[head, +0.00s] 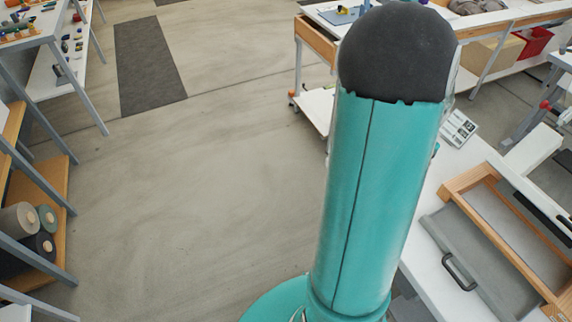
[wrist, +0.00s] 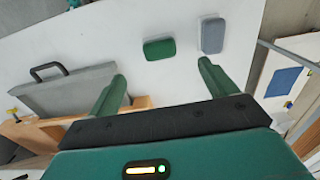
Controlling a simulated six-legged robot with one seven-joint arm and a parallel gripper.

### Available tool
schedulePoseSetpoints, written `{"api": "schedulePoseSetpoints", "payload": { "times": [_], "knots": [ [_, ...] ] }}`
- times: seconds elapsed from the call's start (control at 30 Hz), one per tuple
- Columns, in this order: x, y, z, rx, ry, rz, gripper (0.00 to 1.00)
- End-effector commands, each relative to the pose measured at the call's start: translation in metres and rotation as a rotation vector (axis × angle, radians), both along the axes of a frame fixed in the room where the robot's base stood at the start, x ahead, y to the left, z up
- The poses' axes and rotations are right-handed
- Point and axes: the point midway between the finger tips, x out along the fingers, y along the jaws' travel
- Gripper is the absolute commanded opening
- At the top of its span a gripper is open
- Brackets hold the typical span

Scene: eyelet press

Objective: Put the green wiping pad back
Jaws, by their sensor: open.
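The green wiping pad (wrist: 159,49) lies flat on the white table top in the wrist view, ahead of my gripper and a little left of the middle. My gripper (wrist: 163,78) is open, with its two green fingers apart and nothing between them. The pad is beyond the fingertips, apart from them. A grey-blue pad or block (wrist: 212,35) lies just right of the green pad, with a small gap between them. The green pad does not show in the head view, where my arm covers part of the table.
A wooden-framed box with a grey, black-handled lid (head: 480,264) stands on the white table at the right; the lid also shows in the wrist view (wrist: 70,91). A board with a blue patch (wrist: 284,80) is at the wrist view's right. Open floor (head: 190,190) lies left of my arm.

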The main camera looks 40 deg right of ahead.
Motion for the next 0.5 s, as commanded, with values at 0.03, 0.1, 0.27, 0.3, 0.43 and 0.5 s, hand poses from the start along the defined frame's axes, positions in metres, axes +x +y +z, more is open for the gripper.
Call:
{"api": "schedulePoseSetpoints", "payload": {
  "times": [0.03, 0.1, 0.27, 0.3, 0.43, 0.5],
  "knots": [
    [0.007, 0.006, 0.004, 0.000, -0.011, 0.024, 0.85],
    [0.023, 0.021, 0.012, -0.001, -0.037, 0.084, 0.85],
    [0.074, 0.087, 0.046, -0.012, -0.127, 0.338, 0.85],
    [0.085, 0.107, 0.056, -0.018, -0.150, 0.414, 0.85],
    [0.111, 0.175, 0.087, -0.051, -0.216, 0.662, 0.85],
    [0.119, 0.212, 0.103, -0.076, -0.247, 0.797, 0.85]
  ]
}}
